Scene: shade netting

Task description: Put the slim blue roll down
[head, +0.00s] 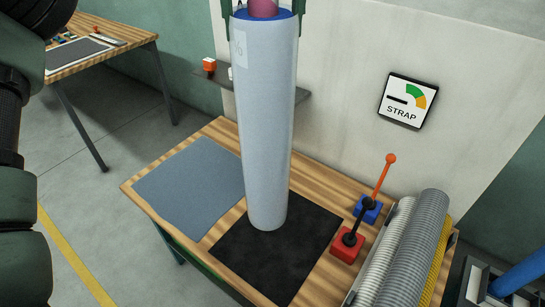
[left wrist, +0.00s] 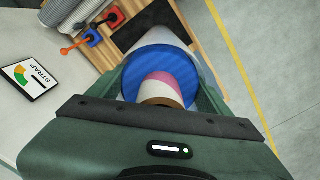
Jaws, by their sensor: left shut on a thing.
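The slim blue roll (head: 265,120) is a long pale blue-grey cylinder with a pale label near its top. It stands nearly upright, its lower end over the black mat (head: 305,240) on the wooden table (head: 150,190). I cannot tell whether it touches the mat. My left gripper (head: 266,12) is shut on the roll's upper end, one green finger on each side. In the left wrist view the roll's blue end face (left wrist: 150,65) and pink core show between the fingers. My right gripper is not in view.
A blue-grey sheet (head: 190,172) lies left of the mat. To the right are a red-based lever (head: 347,246), a blue-based lever with an orange handle (head: 370,208), and ribbed grey rolls (head: 412,245). A STRAP gauge sign (head: 408,100) hangs on the wall behind.

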